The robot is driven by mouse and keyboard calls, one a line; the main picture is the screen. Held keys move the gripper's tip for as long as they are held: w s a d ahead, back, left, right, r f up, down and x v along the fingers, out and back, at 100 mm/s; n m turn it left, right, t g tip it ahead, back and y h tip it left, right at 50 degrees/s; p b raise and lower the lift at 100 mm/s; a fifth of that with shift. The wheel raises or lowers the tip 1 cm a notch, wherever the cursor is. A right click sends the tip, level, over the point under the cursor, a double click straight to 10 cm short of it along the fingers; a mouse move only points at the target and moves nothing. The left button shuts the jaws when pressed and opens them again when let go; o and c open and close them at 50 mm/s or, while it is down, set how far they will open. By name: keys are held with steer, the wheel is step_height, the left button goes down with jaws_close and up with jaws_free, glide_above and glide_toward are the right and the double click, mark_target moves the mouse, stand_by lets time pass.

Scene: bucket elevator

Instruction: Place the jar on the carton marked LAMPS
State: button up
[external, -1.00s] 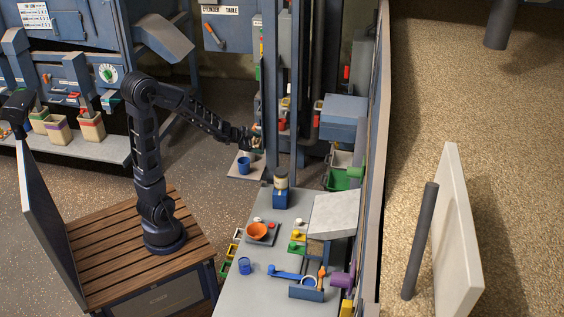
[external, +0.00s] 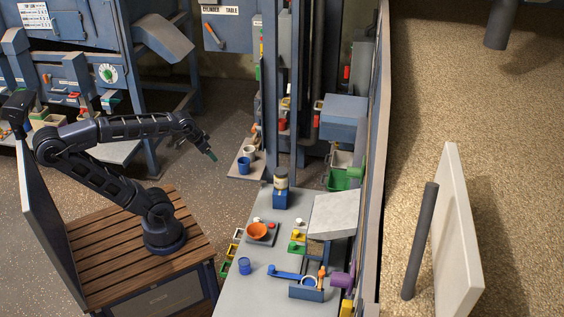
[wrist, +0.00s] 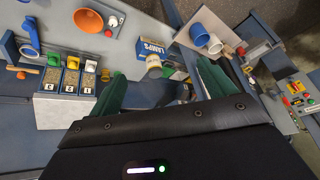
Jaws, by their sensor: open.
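The jar (external: 281,181), cream with a dark band and a pale lid, stands upright on top of the blue carton (external: 280,200) at the back end of the grey bench. In the wrist view the jar (wrist: 153,62) is seen from above, and the carton (wrist: 150,46) shows the word LAMPS. My gripper (external: 212,158) is open and empty, in the air to the left of the carton and apart from it. In the wrist view its two green fingers are spread wide with nothing between them.
A blue cup (external: 244,165) and a pale cup (external: 250,152) stand on a small shelf (external: 236,175) right of my gripper. An orange bowl (external: 257,231) sits on a grey plate on the bench. Upright posts (external: 270,90) rise behind the carton. Open floor lies left of the bench.

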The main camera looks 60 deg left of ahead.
steer(key=shift+g+h, duration=0.4)
steer(key=shift+h, duration=0.1)
steer(key=s, duration=0.1)
steer(key=s+d, duration=0.2)
steer(key=s, duration=0.1)
stand_by(0.8)
